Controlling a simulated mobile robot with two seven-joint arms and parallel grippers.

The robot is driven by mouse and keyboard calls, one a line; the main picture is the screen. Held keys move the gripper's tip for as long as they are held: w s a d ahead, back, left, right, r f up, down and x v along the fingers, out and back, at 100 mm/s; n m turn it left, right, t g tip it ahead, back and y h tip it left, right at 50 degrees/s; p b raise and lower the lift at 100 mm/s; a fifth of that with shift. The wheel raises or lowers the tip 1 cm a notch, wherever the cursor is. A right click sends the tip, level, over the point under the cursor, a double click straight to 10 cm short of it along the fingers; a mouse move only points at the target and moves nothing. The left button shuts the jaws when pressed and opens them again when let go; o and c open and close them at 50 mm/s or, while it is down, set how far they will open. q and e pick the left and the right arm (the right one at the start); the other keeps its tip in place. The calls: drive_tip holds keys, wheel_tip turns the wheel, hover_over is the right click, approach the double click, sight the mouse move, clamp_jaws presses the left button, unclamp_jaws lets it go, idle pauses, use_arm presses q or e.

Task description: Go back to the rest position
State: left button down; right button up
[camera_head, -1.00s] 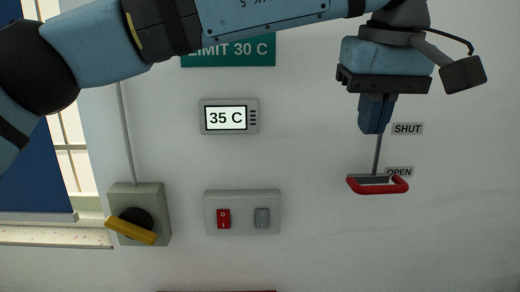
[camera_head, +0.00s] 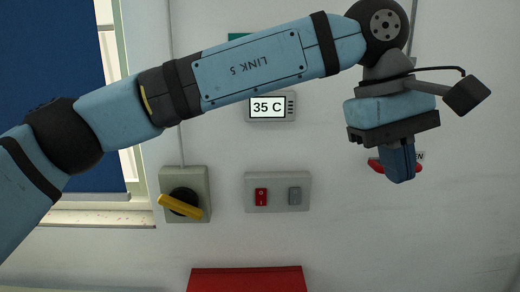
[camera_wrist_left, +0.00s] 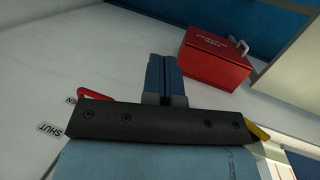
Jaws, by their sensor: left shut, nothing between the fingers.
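My left gripper (camera_head: 402,178) hangs from the arm at the right in the head view, its blue fingers pointing down. It is shut and empty. It also shows in the left wrist view (camera_wrist_left: 164,62), with its fingers together. Behind it is the red handle (camera_head: 376,165) by the OPEN label (camera_head: 420,156), mostly hidden by the fingers in the head view. The red handle also shows in the left wrist view (camera_wrist_left: 92,94), beside the gripper. I cannot tell from the head view how far the fingers are from it. My right gripper is not in view.
A thermometer display (camera_head: 268,107) reads 35 C. Below it is a switch plate (camera_head: 277,192) with a red and a grey switch. A yellow rotary handle (camera_head: 180,206) sits on a grey box at left. A red box (camera_head: 247,279) is low in front; it also shows in the left wrist view (camera_wrist_left: 215,60).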

use_arm(q)
drive_tip(key=s+d+f+n+g+h, duration=0.25)
drive_tip(key=s+n+g+h, duration=0.2)
drive_tip(key=g+h, duration=0.35)
drive_tip(key=w+a+f+n+t+h, duration=0.65)
drive_tip(key=n+t, duration=0.45)
drive_tip(key=n, duration=0.7)
drive_tip(key=w+a+f+n+t+h, duration=0.6)
drive_tip(key=a+f+n+t, duration=0.3)
drive_tip(key=n, duration=0.9)
drive_tip(key=a+f+n+t+y, duration=0.45)
drive_tip(key=f+n+y, duration=0.25)
drive_tip(key=f+n, duration=0.2)
drive_tip(key=a+f+n+t+y, duration=0.4)
drive_tip(key=a+f+n+y, duration=0.25)
drive_tip(key=f+n, duration=0.25)
drive_tip(key=s+a+f+n+g+y, duration=0.35)
drive_tip(key=s+a+f+n, duration=0.2)
drive_tip(key=s+f, duration=0.5)
drive_tip(key=s+a+f+n+g+y, duration=0.4)
drive_tip(key=s+a+f, duration=0.3)
drive_tip(key=s+f, duration=0.35)
wheel_tip(320, 180, up, 14)
drive_tip(key=p, duration=1.8)
drive_tip(key=shift+w+a, duration=0.4)
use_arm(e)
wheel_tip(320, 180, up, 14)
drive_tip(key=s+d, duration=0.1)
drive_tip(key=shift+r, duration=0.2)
